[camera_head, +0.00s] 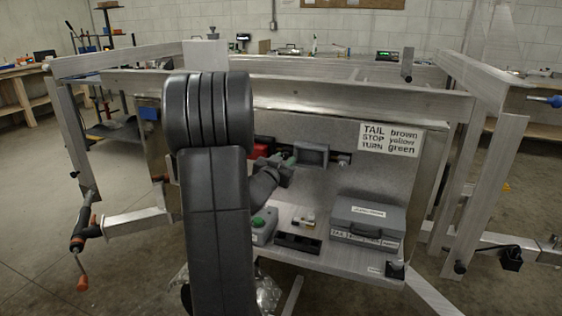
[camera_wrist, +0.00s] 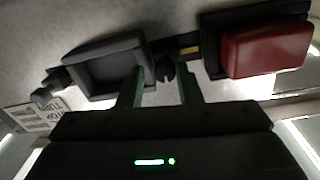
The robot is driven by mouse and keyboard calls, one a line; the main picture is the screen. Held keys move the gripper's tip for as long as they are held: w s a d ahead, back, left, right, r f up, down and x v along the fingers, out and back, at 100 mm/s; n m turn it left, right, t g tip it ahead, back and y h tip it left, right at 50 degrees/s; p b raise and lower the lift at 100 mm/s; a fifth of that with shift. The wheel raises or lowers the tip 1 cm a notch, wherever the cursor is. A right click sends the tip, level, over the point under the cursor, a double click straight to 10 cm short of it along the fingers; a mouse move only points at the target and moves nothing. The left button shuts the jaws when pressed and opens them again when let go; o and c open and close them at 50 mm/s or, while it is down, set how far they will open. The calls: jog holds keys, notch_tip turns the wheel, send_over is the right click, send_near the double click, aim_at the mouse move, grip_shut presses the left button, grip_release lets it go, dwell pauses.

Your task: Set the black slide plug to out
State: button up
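My gripper (camera_wrist: 160,78) is open in the wrist view, with its two dark green fingers apart. A small dark, notched knob (camera_wrist: 166,71), which looks like the black slide plug, shows in the gap between the fingertips. I see no clear contact with it. It sits below a black bar with a yellow mark (camera_wrist: 190,50), between a grey recessed housing (camera_wrist: 110,68) and a red block (camera_wrist: 265,52). In the camera_head view my gripper (camera_head: 288,163) is at the panel, left of the grey housing (camera_head: 312,155), and it hides the knob. Which setting the plug is in, I cannot tell.
A dark connector (camera_wrist: 58,82) sticks out beyond the housing. A lettered sign (camera_head: 390,139) is on the panel to the right. Below, a shelf holds a grey case (camera_head: 365,222), a black tray (camera_head: 298,243) and a box with a green button (camera_head: 259,224). An aluminium beam (camera_head: 350,100) runs above.

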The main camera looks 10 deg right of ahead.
jog(key=shift+a, duration=0.1)
jog(key=v, duration=1.3)
jog(key=shift+s+a, duration=0.25)
jog(key=shift+s, duration=0.05)
jog(key=x, duration=1.4)
jog(key=shift+w+a, duration=0.15)
jog(key=shift+a, duration=0.1)
